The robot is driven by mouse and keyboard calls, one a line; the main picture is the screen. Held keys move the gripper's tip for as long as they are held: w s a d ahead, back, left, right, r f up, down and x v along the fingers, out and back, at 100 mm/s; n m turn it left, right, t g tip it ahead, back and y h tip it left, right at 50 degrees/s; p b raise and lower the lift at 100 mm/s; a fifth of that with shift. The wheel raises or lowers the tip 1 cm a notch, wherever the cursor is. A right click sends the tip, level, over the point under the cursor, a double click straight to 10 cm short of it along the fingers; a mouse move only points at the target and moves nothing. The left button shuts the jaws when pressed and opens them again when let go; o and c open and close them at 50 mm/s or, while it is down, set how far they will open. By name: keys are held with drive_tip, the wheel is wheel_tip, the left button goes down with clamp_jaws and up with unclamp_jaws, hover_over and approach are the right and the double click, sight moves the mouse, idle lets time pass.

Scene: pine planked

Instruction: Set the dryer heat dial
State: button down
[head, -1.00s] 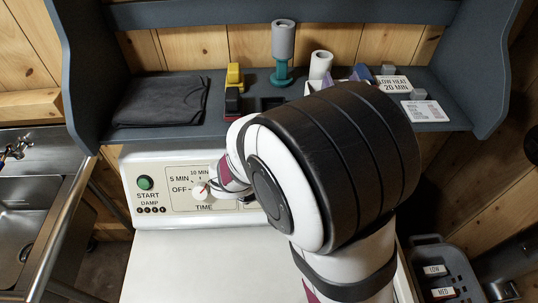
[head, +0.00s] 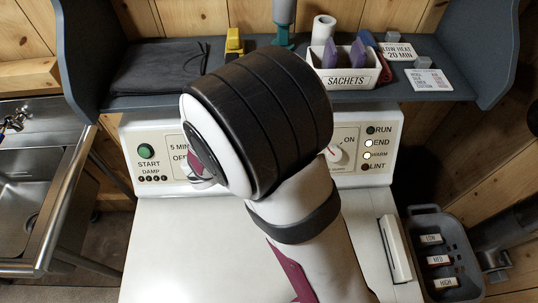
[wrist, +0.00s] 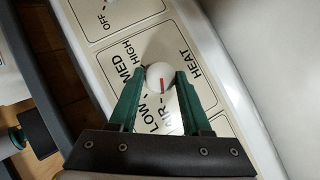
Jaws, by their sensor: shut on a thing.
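The white heat dial (wrist: 159,76) with a red pointer line sits on the dryer panel in the wrist view, among the labels HIGH, MED, LOW and AIR. Its red line points toward the bottom of that view, near the LOW and AIR labels; I cannot tell exactly which. My gripper (wrist: 160,80) has its green fingers on both sides of the dial, shut on it. In the head view my arm hides the dial and the gripper. The dryer (head: 160,240) and a "LOW HEAT 20 MIN" card (head: 398,52) show there.
Another dial (head: 338,154) with an ON label is right of my arm, beside indicator lights. A green START button (head: 146,151) is at the left. A sachet box (head: 343,76) and dark folded cloth (head: 158,68) lie on the shelf (head: 440,60) above. A grey basket (head: 447,255) stands at right.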

drive_tip(key=shift+c, duration=1.8)
unclamp_jaws()
drive_tip(key=v, duration=1.6)
drive_tip(key=s+d+m+g+y, duration=0.2)
drive_tip(key=s+d+m+g, duration=0.5)
drive_tip(key=d, duration=0.6)
drive_tip(key=s+m+y, duration=0.6)
drive_tip(key=s+m, duration=0.1)
drive_tip(key=s, duration=0.1)
drive_tip(key=shift+s+a+f, duration=0.2)
drive_tip(key=shift+a+f, duration=0.2)
